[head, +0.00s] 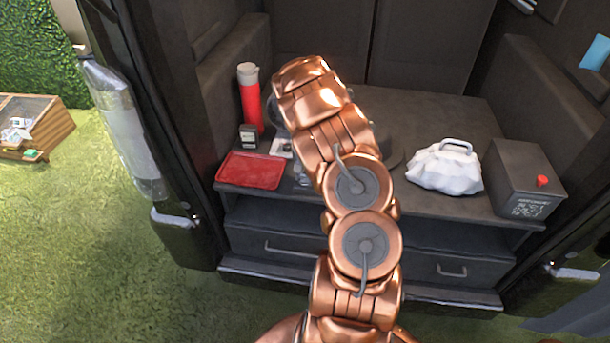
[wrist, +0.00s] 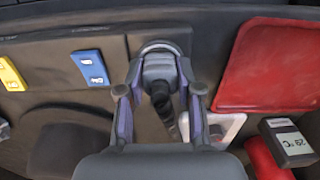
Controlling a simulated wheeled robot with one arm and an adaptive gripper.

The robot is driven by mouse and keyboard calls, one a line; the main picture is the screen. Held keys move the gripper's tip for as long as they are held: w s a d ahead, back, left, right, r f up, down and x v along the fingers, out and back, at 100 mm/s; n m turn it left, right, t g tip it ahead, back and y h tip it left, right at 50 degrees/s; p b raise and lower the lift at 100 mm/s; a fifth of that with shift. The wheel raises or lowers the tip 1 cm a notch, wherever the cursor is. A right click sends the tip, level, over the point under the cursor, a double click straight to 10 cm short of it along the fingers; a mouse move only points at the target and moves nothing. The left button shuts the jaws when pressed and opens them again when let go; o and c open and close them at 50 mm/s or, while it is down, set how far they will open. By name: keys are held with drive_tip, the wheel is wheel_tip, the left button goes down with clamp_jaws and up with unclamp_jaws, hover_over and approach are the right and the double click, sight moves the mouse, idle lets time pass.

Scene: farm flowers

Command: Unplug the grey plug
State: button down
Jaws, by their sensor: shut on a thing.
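The grey plug (wrist: 158,66) shows in the wrist view at the upper middle, with a dark ribbed cord (wrist: 165,110) running down from it. It sits against a pale rounded ring (wrist: 160,47) on a dark panel. I cannot tell whether it is still seated there. My gripper (wrist: 159,78) is shut on the plug, one finger on each side. In the head view my own arm hides the gripper and the plug.
A red tray (head: 252,170), a red bottle with a white top (head: 249,100) and a small temperature display (head: 248,137) stand left of my arm. A white bundle (head: 445,168) and a dark box (head: 525,180) stand right. Blue (wrist: 90,67) and yellow (wrist: 12,74) plates lie left of the plug.

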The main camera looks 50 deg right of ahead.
drive_tip(key=shift+r, duration=0.25)
drive_tip(key=shift+r, duration=2.7)
